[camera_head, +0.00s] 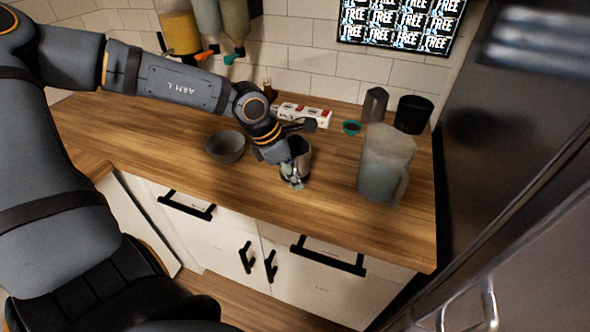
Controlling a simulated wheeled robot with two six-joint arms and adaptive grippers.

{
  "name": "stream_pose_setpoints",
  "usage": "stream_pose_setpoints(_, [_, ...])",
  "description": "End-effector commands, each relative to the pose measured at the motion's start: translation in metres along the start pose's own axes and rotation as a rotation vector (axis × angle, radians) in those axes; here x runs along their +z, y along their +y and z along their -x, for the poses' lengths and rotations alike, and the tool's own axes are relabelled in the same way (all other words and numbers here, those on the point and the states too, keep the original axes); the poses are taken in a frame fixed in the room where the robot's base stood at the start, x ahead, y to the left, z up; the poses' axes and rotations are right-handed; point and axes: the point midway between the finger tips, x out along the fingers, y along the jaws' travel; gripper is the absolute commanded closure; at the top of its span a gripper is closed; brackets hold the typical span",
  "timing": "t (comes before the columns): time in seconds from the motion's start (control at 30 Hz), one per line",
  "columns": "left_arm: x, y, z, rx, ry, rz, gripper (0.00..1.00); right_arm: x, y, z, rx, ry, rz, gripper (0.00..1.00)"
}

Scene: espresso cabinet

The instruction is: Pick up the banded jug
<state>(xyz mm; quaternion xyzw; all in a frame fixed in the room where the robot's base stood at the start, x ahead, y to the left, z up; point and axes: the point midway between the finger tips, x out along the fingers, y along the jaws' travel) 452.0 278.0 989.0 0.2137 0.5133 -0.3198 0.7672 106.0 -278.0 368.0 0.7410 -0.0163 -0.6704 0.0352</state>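A small shiny metal jug (301,152) stands on the wooden counter near its middle. I cannot make out a band on it at this size. My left gripper (294,160) reaches down to this jug from the left, with one finger in front of its lower part. The gripper hides the jug's left side, and I cannot tell whether the fingers press on it. Another small metal jug (375,104) stands farther back on the right, apart from the gripper; no band is clear on it either. My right gripper is not in view.
A dark bowl (225,147) sits left of the gripper. A large translucent pitcher (384,165) stands to the right. A black canister (413,115), a small teal cup (352,128) and a white box (304,115) are at the back. The counter's front left is clear.

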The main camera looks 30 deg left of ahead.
Motion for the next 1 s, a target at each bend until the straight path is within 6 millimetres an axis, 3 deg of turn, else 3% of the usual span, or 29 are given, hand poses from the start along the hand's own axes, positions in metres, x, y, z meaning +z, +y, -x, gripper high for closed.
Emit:
stream_pose_setpoints(0.3, [0.0003, 0.0004, -0.0057, 0.001, -0.002, -0.001, 0.74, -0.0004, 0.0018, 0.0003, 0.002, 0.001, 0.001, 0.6])
stream_pose_setpoints(0.5, [0.0003, 0.0003, -0.0056, 0.001, -0.002, -0.001, 1.0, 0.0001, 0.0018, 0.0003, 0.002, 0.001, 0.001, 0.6])
stream_pose_setpoints(1.0, [0.0005, 0.0006, -0.0051, 0.002, -0.002, -0.001, 1.0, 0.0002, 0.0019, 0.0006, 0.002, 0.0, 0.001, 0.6])
